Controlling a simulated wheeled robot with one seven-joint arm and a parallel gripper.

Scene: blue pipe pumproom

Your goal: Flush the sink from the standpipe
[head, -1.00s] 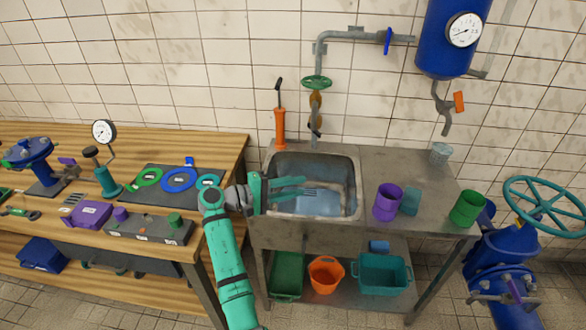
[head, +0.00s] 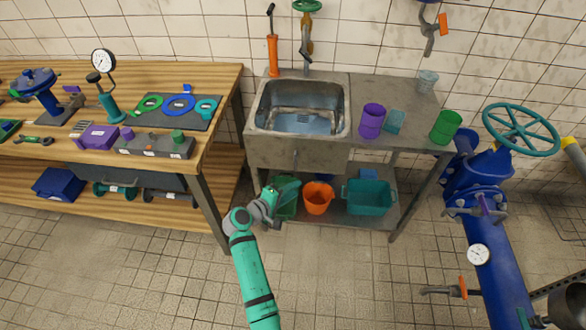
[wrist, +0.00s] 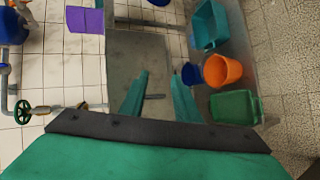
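That handwheel (wrist: 22,112) also shows at the left of the wrist view. My gripper (head: 284,185) is low in front of the sink, before the green bin. In the wrist view its fingers (wrist: 160,78) are apart and empty, facing the front panel.
An orange hand pump (head: 272,55) stands behind the sink. A purple cup (head: 371,122), teal cup (head: 394,121) and green cup (head: 446,127) stand right. An orange bucket (head: 318,198) and teal crate (head: 368,198) sit on the lower shelf. The floor in front is clear.

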